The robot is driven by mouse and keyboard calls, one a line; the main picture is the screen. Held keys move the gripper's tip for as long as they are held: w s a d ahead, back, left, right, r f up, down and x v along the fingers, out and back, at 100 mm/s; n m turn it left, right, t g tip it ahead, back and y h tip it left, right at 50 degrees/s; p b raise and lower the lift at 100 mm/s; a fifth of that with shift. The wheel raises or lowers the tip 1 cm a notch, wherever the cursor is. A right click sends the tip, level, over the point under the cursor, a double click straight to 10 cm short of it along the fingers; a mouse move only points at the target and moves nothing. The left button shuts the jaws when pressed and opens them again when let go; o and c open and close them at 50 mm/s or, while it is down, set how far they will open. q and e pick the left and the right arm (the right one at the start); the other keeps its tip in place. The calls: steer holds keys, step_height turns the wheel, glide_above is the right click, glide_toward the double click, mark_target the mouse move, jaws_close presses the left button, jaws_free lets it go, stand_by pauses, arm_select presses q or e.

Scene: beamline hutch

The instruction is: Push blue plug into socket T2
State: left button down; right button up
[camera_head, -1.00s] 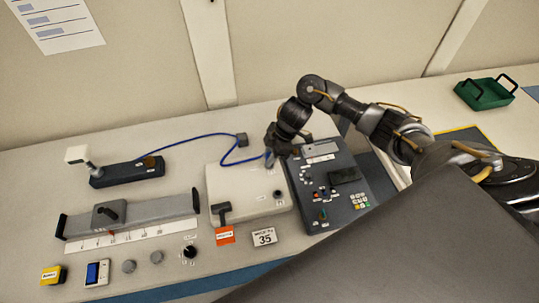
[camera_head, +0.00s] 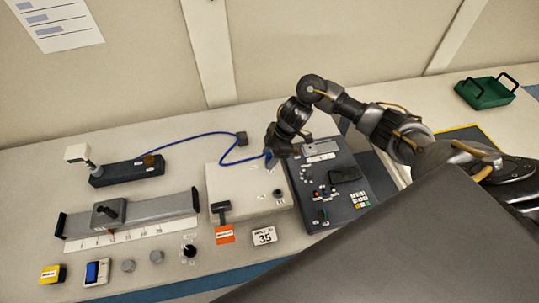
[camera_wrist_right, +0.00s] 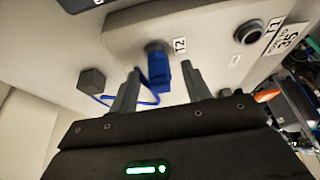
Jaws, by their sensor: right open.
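The blue plug (camera_wrist_right: 159,75) stands at socket T2 (camera_wrist_right: 155,48) in the right wrist view, lined up with the socket's grey ring and meeting it. How deep it sits cannot be told. Its blue cable trails to the left. My right gripper (camera_wrist_right: 160,88) is open, with one finger on each side of the plug and gaps showing on both sides. In the head view my right gripper (camera_head: 270,152) is over the far right corner of the pale socket box (camera_head: 228,182). My left gripper is in neither view.
Socket T1 (camera_wrist_right: 249,32) is empty on the same box. A dark keypad panel (camera_head: 335,207) stands close on the right. The cable's grey block (camera_head: 241,138) lies behind the box. A slider rail (camera_head: 130,214) and a green tray (camera_head: 485,92) are farther off.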

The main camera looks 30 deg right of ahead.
steer(key=v, duration=1.1)
steer(key=shift+f, duration=0.1)
